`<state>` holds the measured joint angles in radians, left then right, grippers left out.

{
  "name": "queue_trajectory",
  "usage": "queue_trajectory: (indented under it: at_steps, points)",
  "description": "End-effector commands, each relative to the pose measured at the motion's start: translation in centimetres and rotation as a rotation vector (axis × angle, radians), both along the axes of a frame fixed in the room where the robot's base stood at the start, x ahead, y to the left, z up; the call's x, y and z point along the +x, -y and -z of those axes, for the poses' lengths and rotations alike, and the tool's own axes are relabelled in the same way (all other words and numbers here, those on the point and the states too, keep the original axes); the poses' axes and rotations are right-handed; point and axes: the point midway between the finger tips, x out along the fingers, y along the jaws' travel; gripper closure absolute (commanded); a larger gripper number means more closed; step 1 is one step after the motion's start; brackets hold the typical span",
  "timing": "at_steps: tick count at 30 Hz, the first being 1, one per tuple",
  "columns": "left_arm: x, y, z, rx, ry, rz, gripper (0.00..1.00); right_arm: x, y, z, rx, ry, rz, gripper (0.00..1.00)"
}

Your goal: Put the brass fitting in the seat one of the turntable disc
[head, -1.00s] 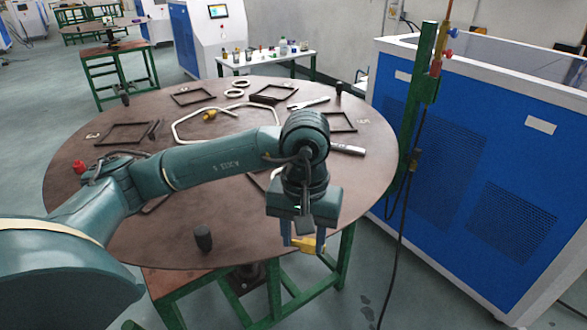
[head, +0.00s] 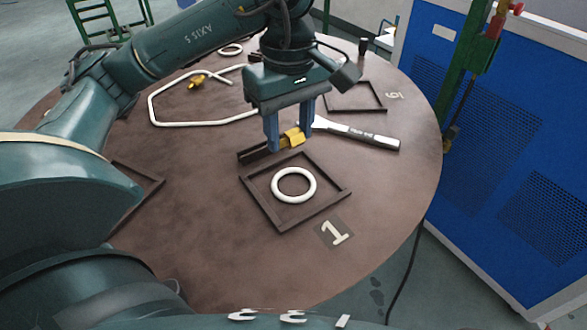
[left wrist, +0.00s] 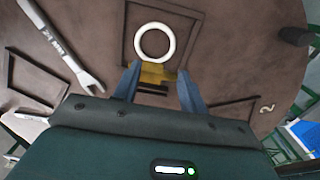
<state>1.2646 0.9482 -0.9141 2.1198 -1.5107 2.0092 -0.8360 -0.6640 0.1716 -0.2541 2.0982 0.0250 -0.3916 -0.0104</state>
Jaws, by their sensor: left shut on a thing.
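The brass fitting (head: 291,138) is a small yellow piece held between the blue fingers of my left gripper (head: 289,141). It also shows in the left wrist view (left wrist: 153,75). The gripper points down over the brown turntable disc (head: 375,205), just behind seat one. Seat one is a dark square frame (head: 318,216) beside a printed label "1" (head: 334,233). A white ring (head: 311,187) lies inside that frame. The fitting appears above the disc, beyond the ring; its exact height is unclear. My right gripper is not in view.
A wrench (head: 365,138) lies right of the gripper, and a dark bar (head: 252,155) lies just left of it. A bent white tube (head: 152,108) and another brass piece (head: 197,81) lie farther back. A blue cabinet (head: 510,150) and green post stand at the right.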

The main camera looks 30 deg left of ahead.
Motion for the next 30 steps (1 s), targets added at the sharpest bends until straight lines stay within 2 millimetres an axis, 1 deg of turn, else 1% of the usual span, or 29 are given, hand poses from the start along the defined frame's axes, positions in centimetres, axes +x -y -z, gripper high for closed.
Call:
queue_trajectory:
  at_steps: [4, 9, 14, 21, 27, 28, 30]
  points:
    - [-0.2, 0.0, 2.7, -0.001, -0.009, -0.004, 0.82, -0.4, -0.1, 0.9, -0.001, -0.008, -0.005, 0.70]
    - [-0.2, 0.0, 5.3, 0.001, -0.006, -0.004, 0.82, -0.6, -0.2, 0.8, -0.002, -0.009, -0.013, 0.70]
    - [-0.1, 0.0, 6.4, 0.001, -0.004, -0.003, 0.82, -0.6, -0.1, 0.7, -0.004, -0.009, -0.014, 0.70]
    - [-0.2, 0.0, 9.5, 0.002, -0.006, -0.003, 0.82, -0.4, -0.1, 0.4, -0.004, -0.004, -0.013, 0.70]
    - [-0.1, 0.0, 9.7, 0.002, -0.002, -0.002, 0.82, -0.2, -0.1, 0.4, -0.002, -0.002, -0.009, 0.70]
    - [-0.1, 0.0, 9.8, 0.002, -0.002, -0.002, 0.56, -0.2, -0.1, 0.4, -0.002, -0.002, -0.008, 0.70]
    - [-0.1, 0.0, 9.8, 0.002, -0.002, -0.002, 0.51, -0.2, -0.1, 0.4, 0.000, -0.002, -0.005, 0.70]
